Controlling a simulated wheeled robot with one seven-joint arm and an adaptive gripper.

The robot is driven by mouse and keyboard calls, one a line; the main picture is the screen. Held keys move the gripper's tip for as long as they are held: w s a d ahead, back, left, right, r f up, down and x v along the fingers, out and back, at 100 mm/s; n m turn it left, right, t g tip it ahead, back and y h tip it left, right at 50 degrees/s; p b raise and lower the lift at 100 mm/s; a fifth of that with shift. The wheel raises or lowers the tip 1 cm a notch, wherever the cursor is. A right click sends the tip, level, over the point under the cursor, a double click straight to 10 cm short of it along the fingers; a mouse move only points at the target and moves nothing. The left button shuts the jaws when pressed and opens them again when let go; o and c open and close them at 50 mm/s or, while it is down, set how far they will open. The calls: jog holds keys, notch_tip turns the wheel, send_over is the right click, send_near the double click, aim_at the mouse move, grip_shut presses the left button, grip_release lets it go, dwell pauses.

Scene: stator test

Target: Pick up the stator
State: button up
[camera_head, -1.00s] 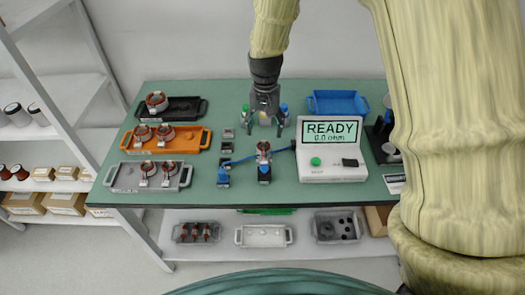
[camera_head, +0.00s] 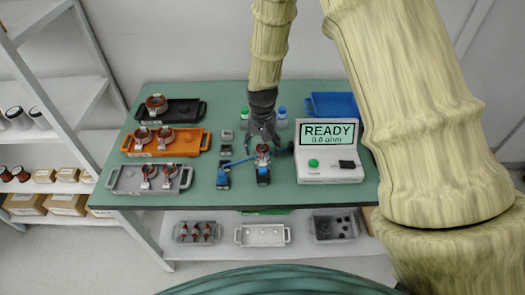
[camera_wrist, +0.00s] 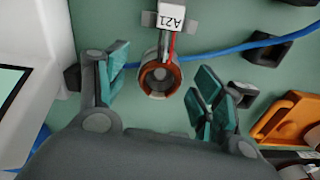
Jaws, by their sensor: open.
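A copper-wound stator (camera_head: 263,150) sits in the middle of the table at the test spot between two blue clamps, left of the tester. In the wrist view the stator (camera_wrist: 160,76) is a ring with a copper winding, a red wire and a white tag reading A21. My gripper (camera_head: 262,141) is open just above and behind it. In the wrist view my gripper (camera_wrist: 160,88) has its teal-padded fingers on both sides of the ring, with visible gaps. The height gap to the stator is hard to tell.
The tester (camera_head: 329,160) reads READY, 0.0 ohm, close on the right. Black (camera_head: 184,118), orange (camera_head: 130,148) and grey (camera_head: 125,182) trays with more stators stand at left. A blue cable (camera_wrist: 225,49) runs beside the stator. A blue bin (camera_head: 330,104) stands behind.

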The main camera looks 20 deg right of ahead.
jog(key=shift+f, duration=0.4)
jog(key=c, duration=1.2)
